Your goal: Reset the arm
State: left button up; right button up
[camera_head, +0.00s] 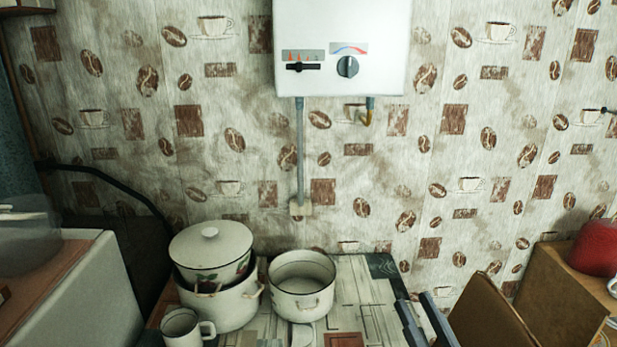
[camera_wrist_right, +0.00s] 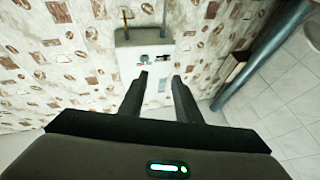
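My right gripper (camera_head: 416,300) shows at the bottom of the head view, right of the pots, with two dark fingers apart. In the right wrist view the gripper (camera_wrist_right: 160,76) is open, with nothing between its fingers. A lidded enamel pot (camera_head: 211,252) sits in a larger white pot (camera_head: 225,303) on the table. An open white pot (camera_head: 302,287) stands to their right, and a white mug (camera_head: 183,328) stands in front. The right gripper is apart from all of them. My left gripper is in neither view.
The table (camera_head: 375,318) is bare between the open pot and the right gripper. A white water heater (camera_head: 342,75) hangs on the wall above, with a pipe (camera_head: 300,150) below it. A brown box (camera_head: 557,290) and a red object (camera_head: 598,248) are at the right. A white cabinet (camera_head: 85,305) stands at the left.

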jog(key=s+d+f+m+g+h, duration=0.25)
jog(key=d+f+g+h, duration=0.2)
jog(key=f, duration=0.45)
jog(key=s+d+f+m+g+h, duration=0.1)
jog(key=d+f+m+g+h, duration=0.2)
jog(key=d+f+h, duration=0.5)
jog(key=s+a+f+n+g+y, duration=0.25)
jog(key=s+a+f+g, duration=0.2)
jog(key=s+f, duration=0.55)
jog(key=s+a+f+n+g+y, duration=0.1)
jog(key=s+a+f+g+y, duration=0.25)
jog(key=s+f+g, duration=0.55)
jog(key=s+f+t+b, duration=0.1)
jog(key=s+f, duration=0.1)
jog(key=f, duration=1.3)
jog(key=s+f, duration=0.2)
jog(key=f, duration=1.3)
jog(key=s+d+f+n+g+h+b, duration=0.1)
jog(key=s+d+f, duration=0.1)
jog(key=s+f, duration=1.5)
jog(key=shift+s+d+f, duration=0.25)
jog(key=shift+d, duration=0.1)
